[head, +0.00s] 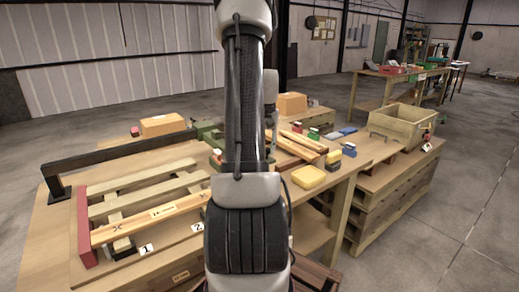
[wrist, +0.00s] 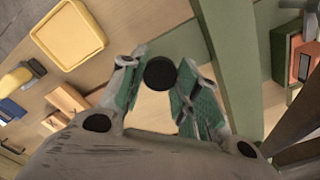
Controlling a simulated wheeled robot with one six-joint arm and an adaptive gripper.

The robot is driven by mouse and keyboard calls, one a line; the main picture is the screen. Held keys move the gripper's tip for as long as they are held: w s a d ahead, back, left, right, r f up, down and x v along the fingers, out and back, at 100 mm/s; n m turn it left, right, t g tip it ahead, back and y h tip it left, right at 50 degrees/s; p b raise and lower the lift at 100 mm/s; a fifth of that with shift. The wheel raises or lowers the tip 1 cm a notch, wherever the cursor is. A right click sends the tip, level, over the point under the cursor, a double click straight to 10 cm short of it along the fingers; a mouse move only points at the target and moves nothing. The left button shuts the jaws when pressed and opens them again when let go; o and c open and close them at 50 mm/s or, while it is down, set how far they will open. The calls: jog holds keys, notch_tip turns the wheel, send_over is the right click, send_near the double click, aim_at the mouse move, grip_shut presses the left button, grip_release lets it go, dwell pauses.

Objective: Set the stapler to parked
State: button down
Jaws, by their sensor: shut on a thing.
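My gripper (wrist: 160,85) shows in the wrist view with its green-padded fingers closed around a black round knob (wrist: 160,73). What the knob is fixed to is hidden. A green beam-like part (wrist: 228,60) runs beside the right finger. In the head view, a green machine (head: 208,131) stands on the bench behind my arm, partly hidden. I cannot tell for certain whether this green machine is the stapler, and no parked marking is readable. My gripper is hidden behind my arm in the head view.
A yellow tray (head: 308,177) lies on the bench, also in the wrist view (wrist: 68,62). A blue-and-yellow block (head: 349,149) is near it. A wooden pallet frame (head: 150,212) fills the left. A wooden crate (head: 398,113) stands at right. Grey floor at right is clear.

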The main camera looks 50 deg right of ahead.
jog(key=shift+d, duration=0.25)
jog(key=c, duration=1)
grip_release()
jog(key=shift+s+d, duration=0.1)
jog(key=shift+s, duration=0.05)
jog(key=shift+r, duration=0.15)
notch_tip(320, 180, up, 12)
